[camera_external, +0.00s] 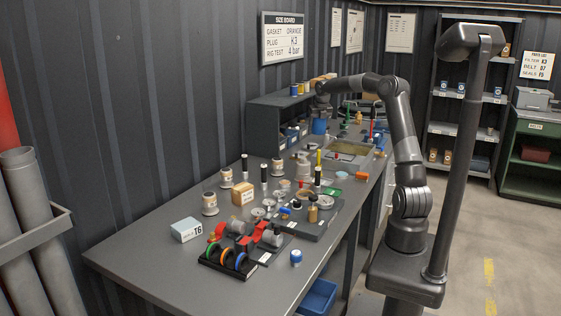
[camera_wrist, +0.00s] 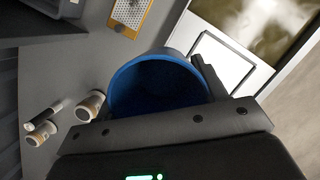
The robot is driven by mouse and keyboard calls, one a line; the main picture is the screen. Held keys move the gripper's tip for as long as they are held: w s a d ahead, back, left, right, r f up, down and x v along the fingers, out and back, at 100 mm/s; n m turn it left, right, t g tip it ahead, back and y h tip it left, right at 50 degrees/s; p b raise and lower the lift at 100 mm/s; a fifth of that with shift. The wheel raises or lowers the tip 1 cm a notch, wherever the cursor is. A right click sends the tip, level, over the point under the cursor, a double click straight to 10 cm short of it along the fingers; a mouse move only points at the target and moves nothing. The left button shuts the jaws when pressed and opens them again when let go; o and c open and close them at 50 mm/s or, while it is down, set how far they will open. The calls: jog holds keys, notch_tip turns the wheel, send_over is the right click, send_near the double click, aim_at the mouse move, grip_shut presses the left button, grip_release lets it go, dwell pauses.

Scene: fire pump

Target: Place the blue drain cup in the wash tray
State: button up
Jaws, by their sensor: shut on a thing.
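The blue drain cup (camera_external: 319,126) is at the far end of the bench, under my gripper (camera_external: 321,110). In the wrist view the cup (camera_wrist: 155,88) shows its open, dark blue inside, close to the camera. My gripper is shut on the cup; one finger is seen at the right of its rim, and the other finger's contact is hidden. The wash tray (camera_external: 371,158) is sunk in the bench to the right of the cup in the outside view. In the wrist view the wash tray (camera_wrist: 185,39) lies at the upper right, with murky yellow-brown contents, apart from the cup.
A grey shelf unit (camera_external: 258,125) stands against the wall, left of the cup. Several bottles stand beyond the cup.

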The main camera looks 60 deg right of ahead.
jog(key=s+d+m+g, duration=0.1)
jog(key=s+d+m, duration=0.3)
jog(key=s+d, duration=1.9)
jog(key=shift+h, duration=0.3)
jog(key=w+a+f, duration=0.1)
jog(key=w+f, duration=0.2)
jog(key=w+a+f, duration=0.1)
jog(key=w+f, duration=0.2)
jog(key=f, duration=0.1)
jog(key=w+a+f, duration=0.1)
jog(key=w+f, duration=0.1)
jog(key=f, duration=0.2)
jog(key=shift+w+f, duration=0.15)
jog(key=shift+w, duration=0.25)
jog(key=shift+w+f, duration=0.35)
jog(key=shift+w, duration=0.05)
jog(key=shift+f, duration=1.9)
jog(key=shift+f, duration=0.15)
jog(key=o, duration=1)
